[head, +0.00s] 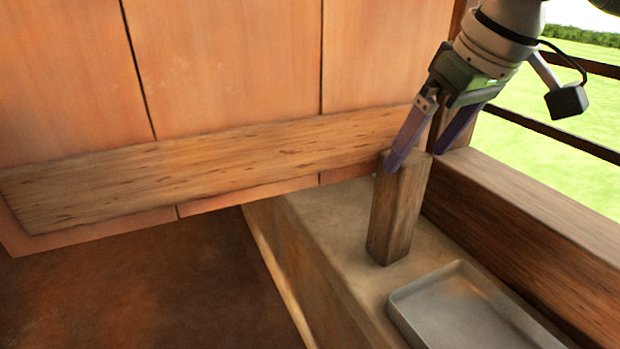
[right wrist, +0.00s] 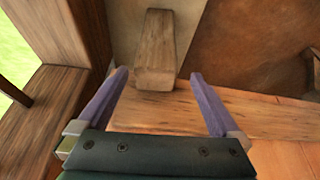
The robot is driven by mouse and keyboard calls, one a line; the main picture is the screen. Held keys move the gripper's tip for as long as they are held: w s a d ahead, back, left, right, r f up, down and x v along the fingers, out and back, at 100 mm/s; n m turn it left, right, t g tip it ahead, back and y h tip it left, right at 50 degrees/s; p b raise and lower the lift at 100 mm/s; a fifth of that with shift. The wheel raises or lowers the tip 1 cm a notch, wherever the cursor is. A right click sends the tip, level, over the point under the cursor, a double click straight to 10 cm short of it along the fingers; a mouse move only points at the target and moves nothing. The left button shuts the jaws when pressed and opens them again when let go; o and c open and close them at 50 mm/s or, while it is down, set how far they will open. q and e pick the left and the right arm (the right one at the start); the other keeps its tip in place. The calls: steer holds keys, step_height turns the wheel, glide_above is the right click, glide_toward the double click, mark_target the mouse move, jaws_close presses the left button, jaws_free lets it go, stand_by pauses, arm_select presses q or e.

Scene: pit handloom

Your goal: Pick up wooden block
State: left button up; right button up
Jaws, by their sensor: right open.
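The wooden block (head: 397,218) stands upright on the tan ledge (head: 330,230), a tall brown square post. My right gripper (head: 416,160) comes down from the upper right with its two purple fingers open. In the head view one finger overlaps the block's upper front and the other is at its far right side. In the right wrist view the block (right wrist: 156,45) shows with its top end between the open fingertips (right wrist: 158,73), with a gap on each side. I cannot tell how far the tips reach down past its top. My left gripper is not in view.
A shallow grey metal tray (head: 400,312) lies on the ledge in front of the block. A wooden beam (head: 530,235) runs along the right, below dark rails. A plank (head: 200,180) crosses the orange panelled wall behind. Dark brown floor (head: 140,290) lies left of the ledge.

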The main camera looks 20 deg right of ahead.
mark_target(415, 161)
steer(key=b+x, duration=0.1)
steer(key=x, duration=0.3)
steer(key=shift+f, duration=0.4)
steer(key=b+x, duration=0.1)
steer(key=x, duration=0.1)
steer(key=b+x, duration=0.1)
steer(key=x, duration=0.1)
steer(key=shift+d+f, duration=0.2)
steer(key=shift+f, duration=0.4)
steer(key=shift+c, duration=0.2)
jaws_close()
